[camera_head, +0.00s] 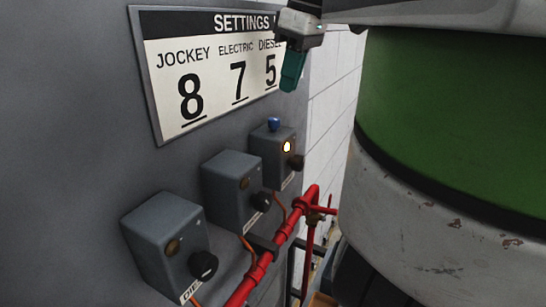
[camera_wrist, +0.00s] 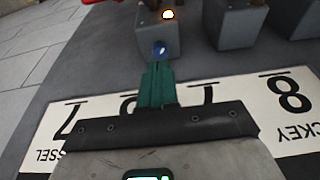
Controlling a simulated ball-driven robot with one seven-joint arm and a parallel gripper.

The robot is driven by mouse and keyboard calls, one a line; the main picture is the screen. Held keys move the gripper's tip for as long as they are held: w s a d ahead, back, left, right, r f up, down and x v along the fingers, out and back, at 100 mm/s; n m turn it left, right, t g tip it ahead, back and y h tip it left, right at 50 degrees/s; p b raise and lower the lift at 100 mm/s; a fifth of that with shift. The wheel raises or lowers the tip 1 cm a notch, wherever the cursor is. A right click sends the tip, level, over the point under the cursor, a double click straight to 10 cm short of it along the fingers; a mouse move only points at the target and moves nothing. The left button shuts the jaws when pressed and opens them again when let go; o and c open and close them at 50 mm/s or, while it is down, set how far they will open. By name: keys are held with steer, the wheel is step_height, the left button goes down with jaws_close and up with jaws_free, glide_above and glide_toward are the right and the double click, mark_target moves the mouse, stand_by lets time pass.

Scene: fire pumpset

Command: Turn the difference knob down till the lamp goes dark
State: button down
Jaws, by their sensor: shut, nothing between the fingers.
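Three grey switch boxes are mounted on the grey panel. The farthest box (camera_head: 262,150) has a lit yellow-white lamp (camera_head: 287,146), a blue knob (camera_head: 274,124) on top and a black knob (camera_head: 297,162) at its lower front. I see no label naming either knob as the difference knob. My gripper (camera_head: 290,85), with green fingers, is shut and empty, pointing down above this box, apart from the blue knob. In the wrist view the fingers (camera_wrist: 158,66) point at the blue knob (camera_wrist: 160,49), which appears just past their tips; the lamp (camera_wrist: 168,14) glows beyond.
The middle box (camera_head: 230,185) and nearest box (camera_head: 160,240) have dark lamps and black knobs. A settings sign (camera_head: 170,52) reads jockey 8, electric 7, diesel 5. Red pipework (camera_head: 262,268) runs in front below the boxes. A white block wall (camera_head: 330,100) stands behind.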

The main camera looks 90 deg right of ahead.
mark_target(285, 134)
steer(key=shift+s+a+b+x, duration=0.15)
steer(key=shift+s+b+x, duration=0.1)
steer(key=shift+b+x, duration=0.65)
steer(key=shift+s+a+b+x, duration=0.15)
steer(key=shift+b+x, duration=0.4)
steer(key=shift+x, duration=0.8)
steer(key=shift+s+a+b+x, duration=0.1)
steer(key=shift+s+b+x, duration=0.2)
steer(key=shift+b+x, duration=0.6)
steer(key=shift+f, duration=0.4)
steer(key=shift+w+d+r+p, duration=0.1)
steer(key=shift+w+r+p, duration=0.05)
steer(key=shift+p, duration=0.65)
steer(key=shift+s+p, duration=0.3)
steer(key=p+v, duration=0.1)
steer(key=v, duration=0.2)
steer(key=w+p+v, duration=0.1)
steer(key=v, duration=0.1)
steer(key=shift+d+r+p, duration=0.15)
steer(key=shift+r+p, duration=0.15)
steer(key=shift+r, duration=0.2)
